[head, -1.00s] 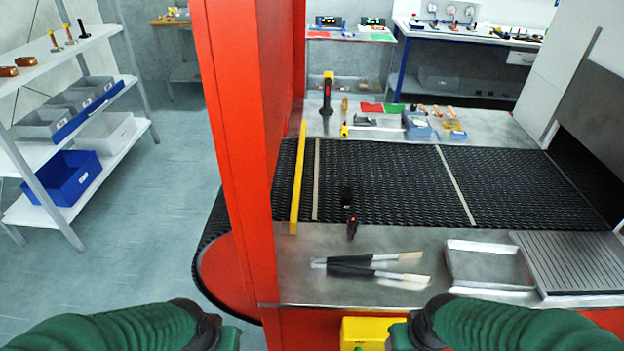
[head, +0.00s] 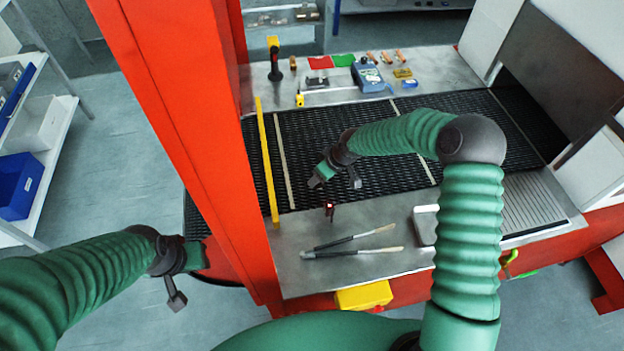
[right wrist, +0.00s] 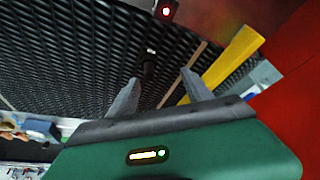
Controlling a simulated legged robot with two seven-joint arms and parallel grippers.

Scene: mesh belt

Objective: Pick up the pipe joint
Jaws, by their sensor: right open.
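A small dark piece that looks like the pipe joint (right wrist: 148,68) lies on the black mesh belt (right wrist: 60,70) in the right wrist view. My right gripper (right wrist: 160,78) is open and empty, with the piece showing between its fingertips; I cannot tell the remaining distance. In the head view my right gripper (head: 335,182) hangs over the near part of the belt (head: 400,180) and hides the piece. My left gripper (head: 176,298) is low at the left, outside the red post and away from the belt; its fingers are not clear.
A small black device with a red light (head: 330,209) stands at the belt's near edge, close to my right gripper. A yellow bar (head: 267,165) crosses the belt at left, beside the red post (head: 180,130). Two brushes (head: 350,241) lie on the near metal ledge.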

